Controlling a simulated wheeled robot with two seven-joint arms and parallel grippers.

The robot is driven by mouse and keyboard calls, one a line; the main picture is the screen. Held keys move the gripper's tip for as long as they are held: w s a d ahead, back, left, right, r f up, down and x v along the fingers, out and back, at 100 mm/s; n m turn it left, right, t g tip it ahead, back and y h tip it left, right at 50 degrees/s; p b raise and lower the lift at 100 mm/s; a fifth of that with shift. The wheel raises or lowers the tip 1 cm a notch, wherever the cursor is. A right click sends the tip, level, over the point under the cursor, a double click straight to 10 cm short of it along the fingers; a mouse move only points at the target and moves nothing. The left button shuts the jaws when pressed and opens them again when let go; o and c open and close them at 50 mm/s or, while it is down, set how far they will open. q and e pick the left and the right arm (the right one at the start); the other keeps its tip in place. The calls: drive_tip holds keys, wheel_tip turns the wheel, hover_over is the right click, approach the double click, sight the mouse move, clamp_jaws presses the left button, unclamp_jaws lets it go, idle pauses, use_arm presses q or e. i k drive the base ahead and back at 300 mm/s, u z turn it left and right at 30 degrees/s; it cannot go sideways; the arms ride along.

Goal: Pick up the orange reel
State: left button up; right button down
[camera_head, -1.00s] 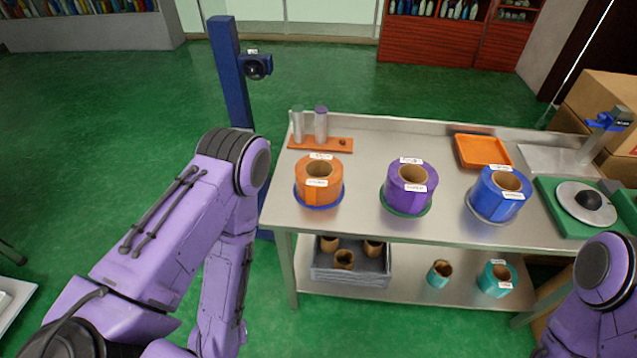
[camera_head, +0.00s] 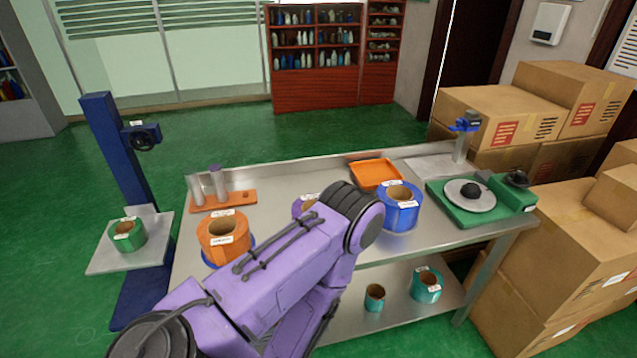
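The orange reel (camera_head: 222,238) stands on a blue round base at the left end of the steel table (camera_head: 262,179), with its brown core facing up. My purple left arm reaches in from the bottom left and passes in front of the table, just right of the orange reel. Its links partly cover the reel's right lower side. Neither gripper shows in this view, so what they hold is hidden.
A purple reel (camera_head: 304,204) is mostly hidden behind my arm. A blue reel (camera_head: 400,207) stands to its right. A green reel (camera_head: 127,234) sits on a stand at left. Boxes (camera_head: 568,220) fill the right.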

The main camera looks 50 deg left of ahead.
sight(218, 249)
drive_tip(key=z, duration=1.15)
drive_tip(key=k, duration=1.5)
drive_tip(key=u, duration=1.5)
